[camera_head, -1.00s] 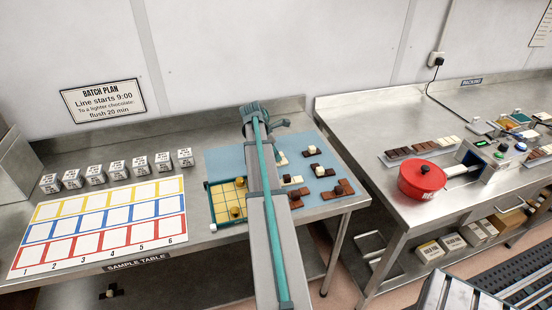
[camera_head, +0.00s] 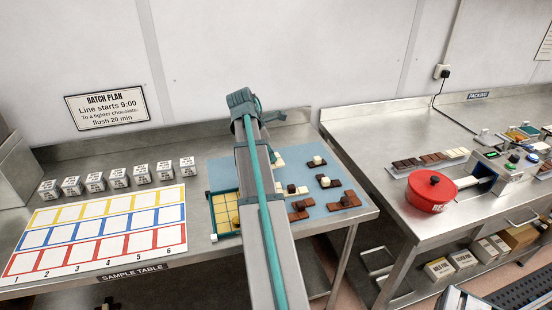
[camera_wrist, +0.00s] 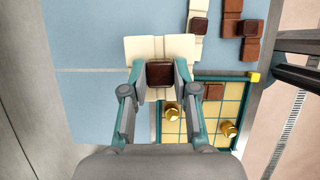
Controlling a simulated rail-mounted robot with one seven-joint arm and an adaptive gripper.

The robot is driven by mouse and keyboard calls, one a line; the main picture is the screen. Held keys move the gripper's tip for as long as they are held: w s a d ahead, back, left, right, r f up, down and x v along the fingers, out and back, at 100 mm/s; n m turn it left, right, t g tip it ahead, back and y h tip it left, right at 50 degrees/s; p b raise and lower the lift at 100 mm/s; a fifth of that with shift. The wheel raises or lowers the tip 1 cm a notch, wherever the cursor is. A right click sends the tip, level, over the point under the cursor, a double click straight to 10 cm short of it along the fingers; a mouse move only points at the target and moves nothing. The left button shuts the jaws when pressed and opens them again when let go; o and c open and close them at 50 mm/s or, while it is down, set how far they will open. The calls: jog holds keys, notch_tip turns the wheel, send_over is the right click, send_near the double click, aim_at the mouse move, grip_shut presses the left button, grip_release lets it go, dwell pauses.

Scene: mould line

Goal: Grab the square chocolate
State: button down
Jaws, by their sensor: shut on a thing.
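A dark brown square chocolate (camera_wrist: 160,74) with a lighter rim is between the fingertips of my gripper (camera_wrist: 159,77) in the wrist view. My gripper is shut on it from both sides. Cream pieces (camera_wrist: 145,50) lie around and under the chocolate; I cannot tell whether it touches them. In the head view my arm hides the held chocolate and most of the gripper. Part of the cream pieces (camera_head: 279,162) shows beside the arm, on the blue mat (camera_head: 305,147).
A yellow-celled teal tray (camera_wrist: 200,76) holds gold pieces (camera_wrist: 172,114) and a brown square (camera_wrist: 213,92). Other brown and cream pieces (camera_head: 320,161) lie on the mat to the right. A colour-framed card (camera_head: 100,232) and several white cubes (camera_head: 119,178) are at left.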

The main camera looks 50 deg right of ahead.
jog(key=a, duration=0.1)
jog(key=a+r, duration=0.1)
jog(key=s+a, duration=0.1)
jog(key=a, duration=0.1)
jog(key=shift+r+b, duration=0.3)
jog(key=shift+r, duration=0.05)
jog(key=shift+a+r, duration=0.2)
jog(key=shift+r, duration=0.1)
notch_tip(320, 180, up, 7)
jog(key=p, duration=0.7)
jog(key=shift+a, duration=0.2)
jog(key=shift+s, duration=0.1)
